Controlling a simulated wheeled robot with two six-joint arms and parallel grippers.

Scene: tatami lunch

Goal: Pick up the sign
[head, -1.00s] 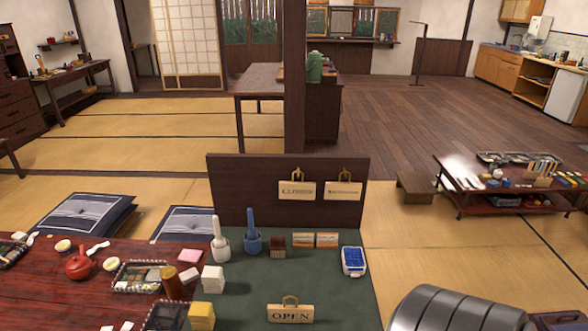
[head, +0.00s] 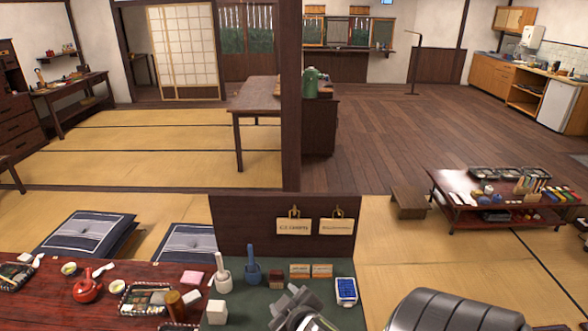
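Two pale wooden signs hang side by side by their cords on the dark upright board: a left one (head: 293,227) and a right one (head: 336,227). The OPEN sign that lay on the green mat does not show now. A grey gripper (head: 290,301), which I take to be my right one, is over the near part of the green mat (head: 255,303), below and apart from the hanging signs. Its fingers are partly cut off and I cannot tell how far apart they are. My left gripper is not in view.
The red table (head: 60,302) holds a teapot (head: 87,289). A dark post rises behind the board.

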